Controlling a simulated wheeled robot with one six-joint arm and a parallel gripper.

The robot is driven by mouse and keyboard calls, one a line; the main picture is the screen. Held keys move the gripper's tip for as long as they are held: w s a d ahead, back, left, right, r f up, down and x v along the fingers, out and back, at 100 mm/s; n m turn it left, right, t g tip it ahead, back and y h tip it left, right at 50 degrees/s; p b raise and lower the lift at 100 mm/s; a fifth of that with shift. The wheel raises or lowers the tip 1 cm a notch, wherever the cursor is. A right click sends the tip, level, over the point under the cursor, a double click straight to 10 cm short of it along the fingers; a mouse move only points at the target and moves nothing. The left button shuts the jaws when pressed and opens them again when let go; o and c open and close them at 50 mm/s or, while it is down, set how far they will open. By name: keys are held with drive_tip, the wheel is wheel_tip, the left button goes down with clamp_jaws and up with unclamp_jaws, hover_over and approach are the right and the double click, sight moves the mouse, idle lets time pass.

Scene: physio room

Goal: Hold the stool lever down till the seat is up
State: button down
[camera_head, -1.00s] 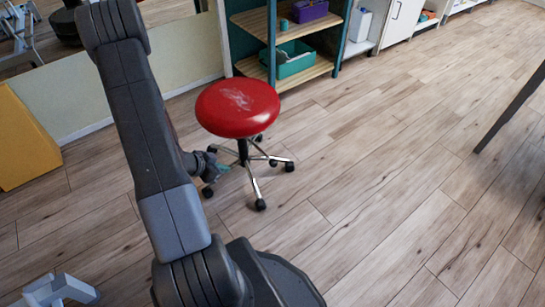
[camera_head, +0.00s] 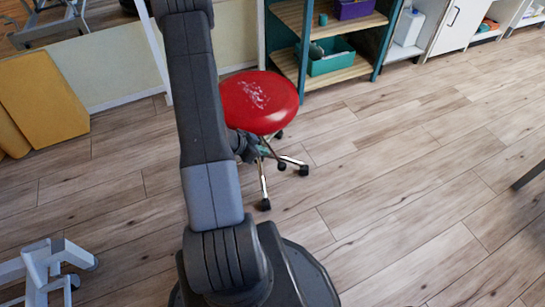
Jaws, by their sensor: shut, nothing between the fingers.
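The stool has a round red seat (camera_head: 262,97) with pale scuff marks, and a chrome wheeled base (camera_head: 291,161) with black castors. It stands upright on the floor, ahead of me. My arm covers the left edge of the seat and part of the base. My gripper (camera_head: 252,149) is small and dark, just under the seat beside the stool's column. It is shut with nothing held. The lever cannot be made out, and whether my gripper touches it cannot be told.
A teal-framed shelf (camera_head: 318,80) with a green bin (camera_head: 331,59) and a purple bin (camera_head: 354,8) stands behind the stool. Yellow blocks (camera_head: 45,100) lean at the left wall. A white-footed frame (camera_head: 40,268) is at lower left. The floor to the right is mostly clear.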

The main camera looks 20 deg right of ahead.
drive_tip(key=b+x, duration=0.1)
drive_tip(key=x, duration=0.2)
drive_tip(key=b+x, duration=0.2)
drive_tip(key=x, duration=0.2)
drive_tip(key=a+f+b+x, duration=0.1)
drive_tip(key=b+x, duration=0.1)
drive_tip(key=x, duration=0.2)
drive_tip(key=shift+s+a+f, duration=0.1)
drive_tip(key=shift+f, duration=0.05)
drive_tip(key=shift+f+b, duration=0.35)
drive_tip(key=shift+f, duration=0.5)
